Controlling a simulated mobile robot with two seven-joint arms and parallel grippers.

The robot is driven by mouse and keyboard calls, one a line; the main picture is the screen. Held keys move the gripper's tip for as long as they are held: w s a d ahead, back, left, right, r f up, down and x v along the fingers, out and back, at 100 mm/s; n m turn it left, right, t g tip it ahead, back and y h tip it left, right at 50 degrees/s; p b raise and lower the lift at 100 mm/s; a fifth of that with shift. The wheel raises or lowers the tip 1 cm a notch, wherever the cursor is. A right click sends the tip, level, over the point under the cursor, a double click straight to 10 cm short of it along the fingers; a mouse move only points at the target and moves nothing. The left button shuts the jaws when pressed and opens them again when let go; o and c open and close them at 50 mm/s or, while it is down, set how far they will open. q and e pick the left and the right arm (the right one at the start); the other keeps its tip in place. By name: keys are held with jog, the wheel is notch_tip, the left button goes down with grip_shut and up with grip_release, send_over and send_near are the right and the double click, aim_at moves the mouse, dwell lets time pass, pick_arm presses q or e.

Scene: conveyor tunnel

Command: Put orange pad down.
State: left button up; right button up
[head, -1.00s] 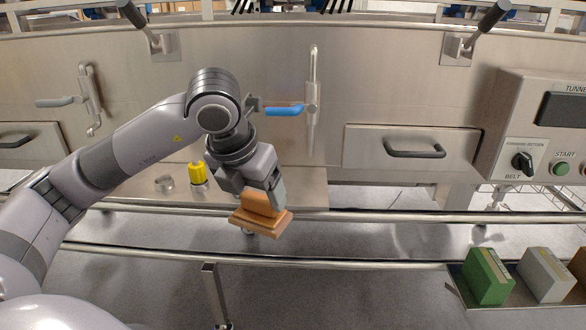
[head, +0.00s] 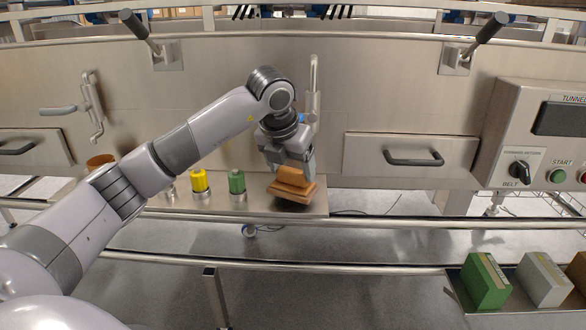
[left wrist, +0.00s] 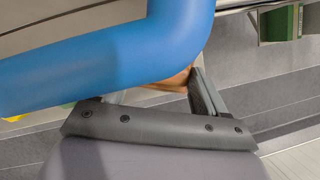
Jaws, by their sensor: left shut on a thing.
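The orange pad (head: 292,190) is a brown-orange block with a wider flat base and a raised grip on top. My left gripper (head: 297,170) is shut on that grip, pointing down. The pad is at the right end of the steel shelf (head: 313,203), slightly tilted in the head view. I cannot tell whether its base touches the shelf. In the left wrist view only a sliver of the pad (left wrist: 175,80) shows, behind a blue handle. My right gripper is not in view.
A yellow pad (head: 199,180) and a green pad (head: 237,182) stand on the shelf left of my gripper. The blue handle (left wrist: 110,50) crosses close before the wrist camera. Green (head: 485,281) and grey (head: 542,279) boxes sit front right. Rails (head: 400,222) run below the shelf.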

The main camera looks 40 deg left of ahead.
pick_arm(q)
jog(key=shift+w, duration=0.5)
jog(key=shift+s+a+f, duration=0.1)
jog(key=shift+f, duration=0.65)
jog(key=shift+f, duration=0.15)
jog(key=o, duration=1.2)
jog(key=shift+c, duration=0.2)
